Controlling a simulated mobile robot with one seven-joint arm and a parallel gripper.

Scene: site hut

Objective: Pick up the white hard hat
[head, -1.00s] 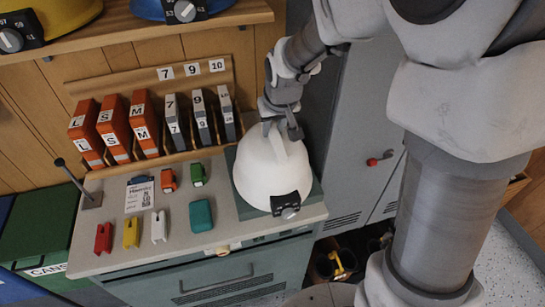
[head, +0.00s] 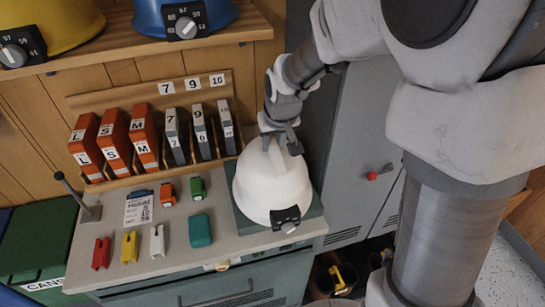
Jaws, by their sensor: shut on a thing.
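The white hard hat (head: 268,190) sits at the right end of the grey counter, on a dark green-grey mat (head: 312,216). A black adjuster with a grey knob (head: 287,220) is on its front side. My gripper (head: 281,146) is at the top of the hat, shut on its raised crown ridge, with one finger on each side. The hat looks upright and close to the mat; I cannot tell whether there is a gap under it. The hat's far side is hidden.
Orange and grey labelled cases (head: 145,140) stand in a row behind. Small coloured clips and a teal case (head: 200,231) lie left of the hat. A shelf (head: 150,45) with yellow and blue hats is above. A grey cabinet (head: 360,130) stands at right.

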